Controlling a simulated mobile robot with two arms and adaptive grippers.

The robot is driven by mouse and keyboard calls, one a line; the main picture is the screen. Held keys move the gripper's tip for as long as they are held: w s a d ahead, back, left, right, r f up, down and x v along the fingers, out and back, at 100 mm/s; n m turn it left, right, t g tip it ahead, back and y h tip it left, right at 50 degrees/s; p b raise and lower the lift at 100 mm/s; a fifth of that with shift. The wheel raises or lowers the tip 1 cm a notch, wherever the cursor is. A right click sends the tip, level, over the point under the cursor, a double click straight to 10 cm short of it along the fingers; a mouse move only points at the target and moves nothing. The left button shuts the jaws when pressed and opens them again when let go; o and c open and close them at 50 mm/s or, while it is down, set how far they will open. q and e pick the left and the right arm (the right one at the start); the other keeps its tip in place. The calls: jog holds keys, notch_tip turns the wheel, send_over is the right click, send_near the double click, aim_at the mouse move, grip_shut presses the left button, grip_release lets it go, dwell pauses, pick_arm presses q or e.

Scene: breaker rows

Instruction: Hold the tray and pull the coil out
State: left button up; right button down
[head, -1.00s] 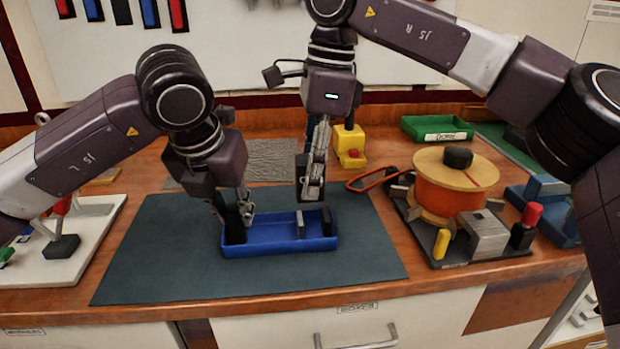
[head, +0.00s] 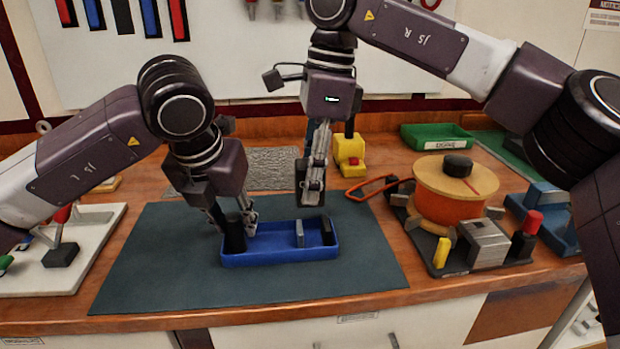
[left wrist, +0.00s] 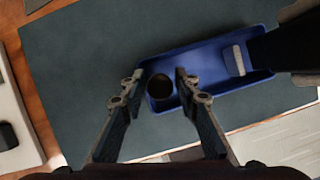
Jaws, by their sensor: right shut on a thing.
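A blue tray (head: 280,255) lies on the dark mat. A black round post (head: 235,238) stands at its left end, a grey upright piece (head: 299,234) and a dark piece (head: 328,232) towards its right end. My left gripper (head: 232,226) is open at the tray's left end; in the left wrist view its fingers (left wrist: 160,78) are apart on either side of the dark round post (left wrist: 159,87). My right gripper (head: 309,198) points down above the tray's right half, its fingers close together on a dark thing. I cannot tell clearly whether that is the coil.
An orange spool (head: 447,206) with wooden flanges stands on a base at the right. Behind it are a green bin (head: 436,138) and a yellow block (head: 350,152). A white board (head: 85,255) with levers lies at the left. The dark mat (head: 160,255) is clear around the tray.

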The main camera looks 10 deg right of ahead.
pick_arm(q)
jog(key=shift+o, duration=1.1)
jog(key=v, duration=1.2)
